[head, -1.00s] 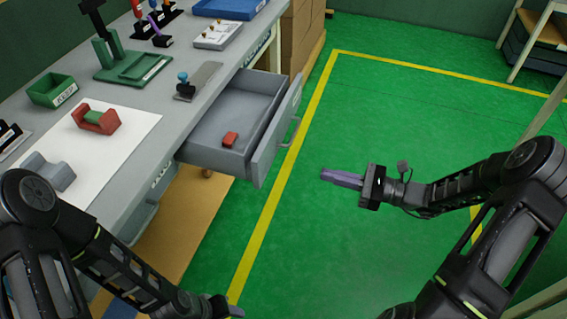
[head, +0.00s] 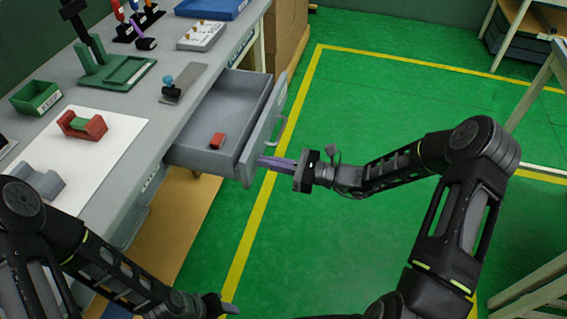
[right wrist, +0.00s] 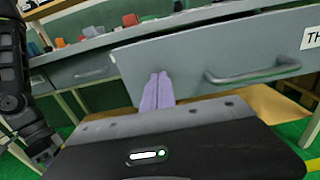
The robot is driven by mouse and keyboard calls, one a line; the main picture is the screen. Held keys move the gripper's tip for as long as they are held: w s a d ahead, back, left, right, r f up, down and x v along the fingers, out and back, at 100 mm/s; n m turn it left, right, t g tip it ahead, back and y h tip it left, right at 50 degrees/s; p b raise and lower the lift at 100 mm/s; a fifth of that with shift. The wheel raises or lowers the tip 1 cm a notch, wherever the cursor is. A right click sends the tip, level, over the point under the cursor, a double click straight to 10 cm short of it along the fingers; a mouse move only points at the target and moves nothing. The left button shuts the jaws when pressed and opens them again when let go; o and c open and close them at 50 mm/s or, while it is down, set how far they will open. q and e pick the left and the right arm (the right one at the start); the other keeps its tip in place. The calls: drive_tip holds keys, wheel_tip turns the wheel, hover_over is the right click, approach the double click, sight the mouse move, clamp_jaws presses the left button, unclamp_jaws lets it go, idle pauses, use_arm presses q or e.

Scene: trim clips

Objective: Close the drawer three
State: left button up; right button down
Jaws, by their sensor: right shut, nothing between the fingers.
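The open drawer (head: 221,111) sticks out from the bench, with a small red block (head: 217,141) inside. Its grey front panel (head: 262,128) has a bar handle, which shows in the right wrist view (right wrist: 252,75) beside a white label cut off at the edge, reading "TH". My right gripper (head: 262,162) is shut and empty, its purple fingers pointing at the near end of the front panel. In the right wrist view the fingertips (right wrist: 158,76) are at the panel, left of the handle; I cannot tell if they touch. My left gripper (head: 228,309) is low in the head view, its jaws unclear.
The grey bench (head: 150,120) carries a green bin (head: 36,98), a red and green part (head: 82,125) on a white sheet, a green stand and a blue tray (head: 211,8). Green floor with yellow lines is clear right of the drawer.

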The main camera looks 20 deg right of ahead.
drive_tip(key=shift+w+a, duration=0.15)
drive_tip(key=shift+a, duration=0.05)
idle(0.3)
